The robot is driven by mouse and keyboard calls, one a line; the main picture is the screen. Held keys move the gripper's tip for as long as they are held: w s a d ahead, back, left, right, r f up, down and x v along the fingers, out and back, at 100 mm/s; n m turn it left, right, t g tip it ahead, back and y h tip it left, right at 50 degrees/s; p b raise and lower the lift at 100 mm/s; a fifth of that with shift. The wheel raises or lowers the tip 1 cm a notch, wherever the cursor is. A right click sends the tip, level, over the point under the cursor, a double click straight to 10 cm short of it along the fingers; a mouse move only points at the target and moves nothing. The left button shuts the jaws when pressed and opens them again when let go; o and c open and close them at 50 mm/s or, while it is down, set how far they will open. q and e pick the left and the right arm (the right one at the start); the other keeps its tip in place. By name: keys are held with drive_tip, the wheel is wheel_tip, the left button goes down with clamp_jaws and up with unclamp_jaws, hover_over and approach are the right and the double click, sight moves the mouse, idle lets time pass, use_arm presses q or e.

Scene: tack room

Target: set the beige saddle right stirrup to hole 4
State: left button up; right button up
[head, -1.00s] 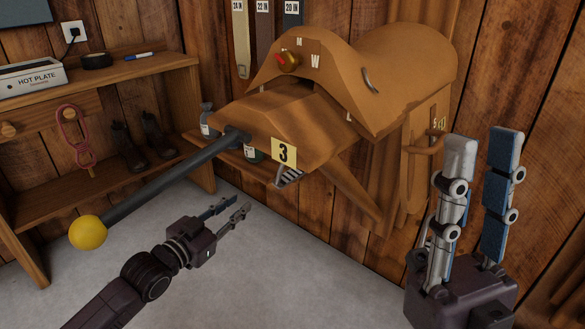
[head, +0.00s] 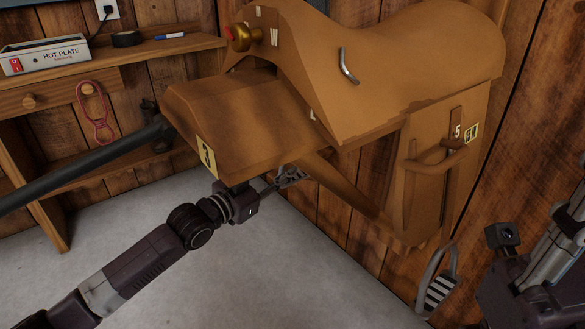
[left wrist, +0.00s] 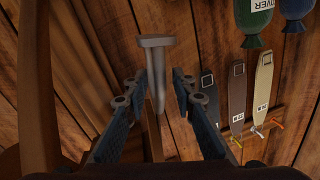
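The beige-brown saddle (head: 410,70) sits on a wooden rack (head: 225,125) bearing a yellow "3" label. My left gripper (head: 283,180) reaches under the rack toward the far side. In the left wrist view its two blue-padded fingers (left wrist: 163,95) are open. A grey T-shaped metal piece (left wrist: 157,70), apparently the other stirrup seen edge-on, stands between them with gaps both sides. My right gripper (head: 565,235) is cut off at the right edge.
A dark pole (head: 80,168) runs out from the rack. The floor (head: 300,280) is clear.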

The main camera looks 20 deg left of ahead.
use_arm(q)
drive_tip(key=shift+w, duration=0.15)
drive_tip(key=shift+c, duration=0.3)
clamp_jaws()
drive_tip(key=shift+w+a+f, duration=0.1)
drive_tip(key=shift+a+f, duration=0.05)
drive_tip(key=shift+f, duration=0.6)
drive_tip(key=shift+w+a+f, duration=0.1)
drive_tip(key=shift+f, duration=0.65)
drive_tip(key=shift+o, duration=0.3)
unclamp_jaws()
drive_tip(key=shift+r, duration=0.1)
